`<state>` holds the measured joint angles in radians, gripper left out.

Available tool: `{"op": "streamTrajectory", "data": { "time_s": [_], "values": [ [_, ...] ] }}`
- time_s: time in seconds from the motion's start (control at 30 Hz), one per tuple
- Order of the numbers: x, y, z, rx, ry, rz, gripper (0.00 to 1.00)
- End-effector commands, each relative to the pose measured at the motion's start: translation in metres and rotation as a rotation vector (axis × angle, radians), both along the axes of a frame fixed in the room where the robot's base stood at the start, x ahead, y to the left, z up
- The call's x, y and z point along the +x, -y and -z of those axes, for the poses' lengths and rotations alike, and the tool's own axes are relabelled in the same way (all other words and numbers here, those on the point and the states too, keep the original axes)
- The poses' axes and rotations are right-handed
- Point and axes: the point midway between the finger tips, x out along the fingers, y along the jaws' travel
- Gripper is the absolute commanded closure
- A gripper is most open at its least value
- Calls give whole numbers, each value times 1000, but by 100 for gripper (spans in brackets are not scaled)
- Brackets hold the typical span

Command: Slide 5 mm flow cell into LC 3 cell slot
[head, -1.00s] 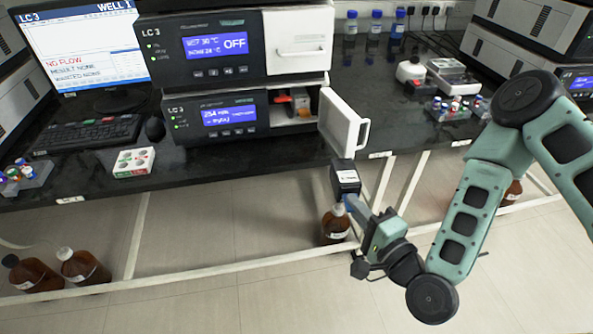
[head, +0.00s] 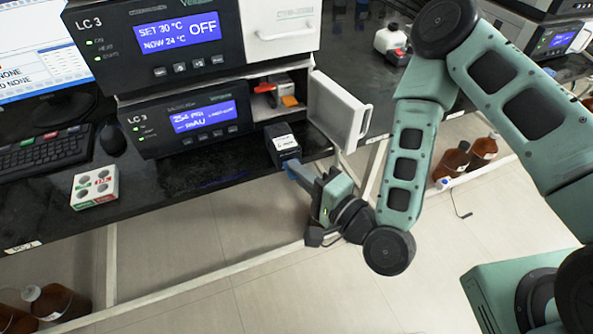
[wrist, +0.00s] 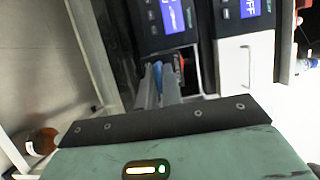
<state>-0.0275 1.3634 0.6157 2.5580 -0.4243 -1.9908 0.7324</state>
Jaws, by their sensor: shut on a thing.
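My gripper (head: 295,168) is shut on a black block with a white label, the flow cell (head: 284,147); its print is too small to read. The cell is at the bench's front edge, below and in front of the open cell slot (head: 263,112) of the lower LC 3 unit, outside it. The slot holds a red part and an orange part (head: 290,101). Its white door (head: 338,108) is swung open to the right. In the wrist view, my fingers (wrist: 160,90) point toward the units; the cell is hard to make out there.
The lower LC 3 unit (head: 190,122) sits under another LC 3 unit (head: 190,40) reading OFF. The open door stands close to the right of my gripper. A small white box (head: 95,188), a mouse and a keyboard lie left.

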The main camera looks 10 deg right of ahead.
Motion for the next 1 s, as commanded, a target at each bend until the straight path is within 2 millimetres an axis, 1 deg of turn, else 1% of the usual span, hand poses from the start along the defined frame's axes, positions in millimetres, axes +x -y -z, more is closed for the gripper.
{"op": "streamTrajectory", "data": {
  "time_s": [0.4, 0.5, 1.0],
  "values": [
    [21, -6, 3, 2, 4, 0, 100],
    [27, -8, -1, 1, 3, 1, 100],
    [59, -17, -1, 1, 3, 1, 100]
  ]
}}
